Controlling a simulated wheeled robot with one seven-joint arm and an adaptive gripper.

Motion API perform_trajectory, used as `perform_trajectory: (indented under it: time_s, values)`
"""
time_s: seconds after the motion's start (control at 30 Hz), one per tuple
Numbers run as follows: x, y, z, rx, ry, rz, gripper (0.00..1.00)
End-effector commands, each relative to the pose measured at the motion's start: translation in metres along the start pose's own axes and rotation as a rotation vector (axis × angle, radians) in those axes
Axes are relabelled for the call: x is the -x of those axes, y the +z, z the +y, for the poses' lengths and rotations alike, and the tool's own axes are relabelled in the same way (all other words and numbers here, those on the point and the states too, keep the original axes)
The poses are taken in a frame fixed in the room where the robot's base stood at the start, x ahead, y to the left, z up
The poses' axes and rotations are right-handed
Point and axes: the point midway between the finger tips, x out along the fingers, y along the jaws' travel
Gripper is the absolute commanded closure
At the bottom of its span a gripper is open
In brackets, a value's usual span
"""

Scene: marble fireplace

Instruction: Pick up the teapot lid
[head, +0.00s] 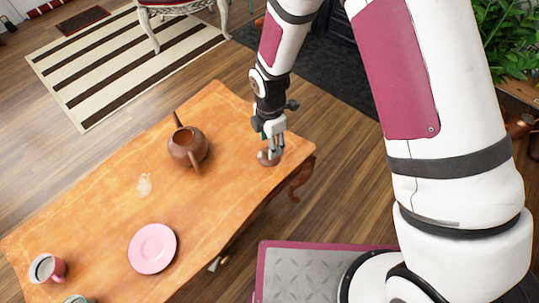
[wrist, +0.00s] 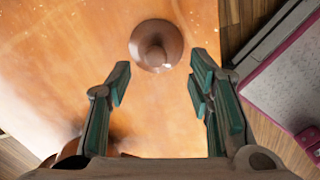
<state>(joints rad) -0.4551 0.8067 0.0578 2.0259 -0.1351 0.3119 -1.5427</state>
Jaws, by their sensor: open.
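The brown teapot lid (head: 268,158) lies on the orange wooden table (head: 90,215) near its right end. In the wrist view the round lid (wrist: 157,45) shows its knob facing up, beyond and between my fingertips. My gripper (wrist: 160,75) is open and empty, with its teal-padded fingers spread wide. In the head view my gripper (head: 271,143) points down at the lid and partly hides it. The brown teapot (head: 187,147) stands without a lid to the left of my gripper.
Another cup (head: 77,299) is cut off at the bottom edge. The table's edge is close to the lid's right.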

Motion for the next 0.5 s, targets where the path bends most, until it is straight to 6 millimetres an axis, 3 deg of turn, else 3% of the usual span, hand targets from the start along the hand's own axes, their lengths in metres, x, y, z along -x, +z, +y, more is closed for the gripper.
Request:
perform_trajectory:
  time_s: [0.5]
  values:
    - [-0.053, 0.001, 0.004, -0.001, -0.001, 0.000, 0.53]
